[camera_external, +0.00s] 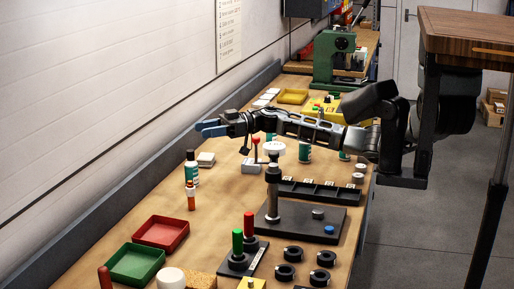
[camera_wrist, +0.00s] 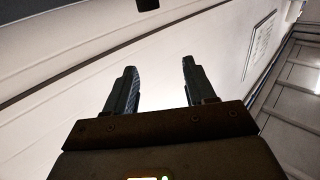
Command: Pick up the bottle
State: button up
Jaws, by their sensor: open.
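A bottle (camera_external: 191,168) with a dark cap and a green and white label stands upright on the bench near the wall, left of centre in the external view. My gripper (camera_external: 208,128) is raised above the bench, above and slightly right of the bottle in the picture, apart from it. In the wrist view my gripper (camera_wrist: 158,82) has its two fingers spread with nothing between them. The bottle is not visible in the wrist view, which shows mostly the white wall.
An orange-capped tube (camera_external: 191,196) stands just in front of the bottle. A red tray (camera_external: 161,233) and a green tray (camera_external: 134,264) lie nearer the camera. A stand with a dark post (camera_external: 273,192) is to the right. Green-labelled containers (camera_external: 304,153) stand under my arm.

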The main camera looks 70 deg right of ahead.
aim_at(193, 152)
notch_tip(193, 152, down, 7)
jog(key=shift+r+x, duration=0.15)
jog(key=shift+x, duration=1.7)
jog(key=shift+r+x, duration=0.1)
jog(key=shift+x, duration=1.75)
jog(key=shift+c, duration=0.2)
grip_shut()
